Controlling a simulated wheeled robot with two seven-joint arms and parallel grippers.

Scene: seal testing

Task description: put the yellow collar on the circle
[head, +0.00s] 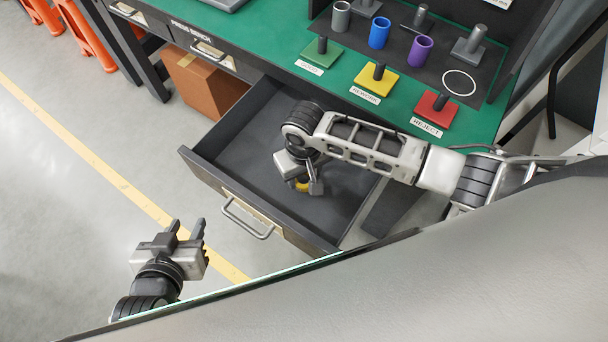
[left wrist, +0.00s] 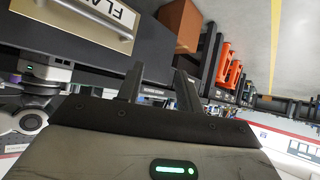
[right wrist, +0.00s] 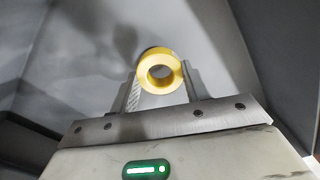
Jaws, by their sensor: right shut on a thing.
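The yellow collar (right wrist: 160,72) is a short ring with a round hole, between the fingers of my right gripper (right wrist: 161,88). In the head view the collar (head: 302,185) shows partly under my right gripper (head: 303,187), inside the open drawer (head: 335,205). My right gripper is shut on the collar. I cannot tell whether the collar touches the drawer floor. The white circle (head: 459,83) is an outline on the dark mat at the right of the green bench, with nothing inside it. My left gripper (head: 188,228) is open and empty, over the floor left of the drawer.
Grey, blue (head: 379,32) and purple (head: 419,51) cylinders and grey pegged blocks stand on the mat. Green, yellow (head: 375,80) and red (head: 436,107) pegged plates line the bench's front edge, close to the circle. The drawer walls surround my right gripper.

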